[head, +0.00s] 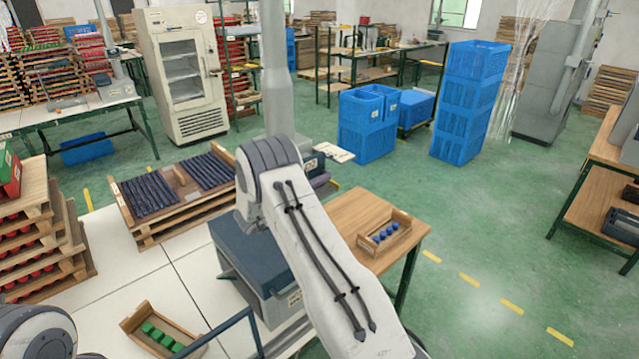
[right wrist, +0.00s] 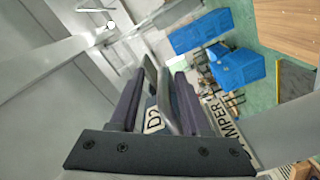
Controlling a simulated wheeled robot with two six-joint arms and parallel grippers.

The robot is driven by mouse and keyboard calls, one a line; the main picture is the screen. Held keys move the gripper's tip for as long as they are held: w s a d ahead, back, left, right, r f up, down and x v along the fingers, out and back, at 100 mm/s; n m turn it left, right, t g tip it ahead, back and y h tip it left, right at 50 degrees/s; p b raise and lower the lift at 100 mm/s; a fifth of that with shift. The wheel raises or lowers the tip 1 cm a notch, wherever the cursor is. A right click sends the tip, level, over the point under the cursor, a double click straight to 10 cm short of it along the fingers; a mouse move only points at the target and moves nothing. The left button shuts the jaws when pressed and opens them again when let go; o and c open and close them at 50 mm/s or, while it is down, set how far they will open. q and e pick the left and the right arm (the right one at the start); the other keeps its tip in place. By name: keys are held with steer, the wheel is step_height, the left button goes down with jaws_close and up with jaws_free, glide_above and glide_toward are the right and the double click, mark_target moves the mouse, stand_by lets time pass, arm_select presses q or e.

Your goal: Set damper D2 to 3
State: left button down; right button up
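The D2 tag (right wrist: 154,121) shows in the right wrist view between the two dark fingers of my right gripper (right wrist: 160,95). A thin grey plate, seemingly the damper lever (right wrist: 166,100), also lies between the fingers, close to the right-hand one. A gap shows on its other side, so the fingers look open around it. In the head view my right gripper (head: 319,181) is mostly hidden behind my forearm, beside the grey vertical duct (head: 276,85). A white DAMPER sign (head: 334,152) sticks out there. The number scale is not readable. My left gripper is out of view.
A dark grey box (head: 255,265) stands below my right arm. A wooden table with a tray of blue knobs (head: 385,237) is to its right. A tray of green pieces (head: 160,332) lies front left.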

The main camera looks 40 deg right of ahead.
steer(key=a+b, duration=0.4)
steer(key=a, duration=0.6)
steer(key=shift+s+a+b, duration=0.25)
steer(key=shift+s+b, duration=0.05)
steer(key=shift+s, duration=0.15)
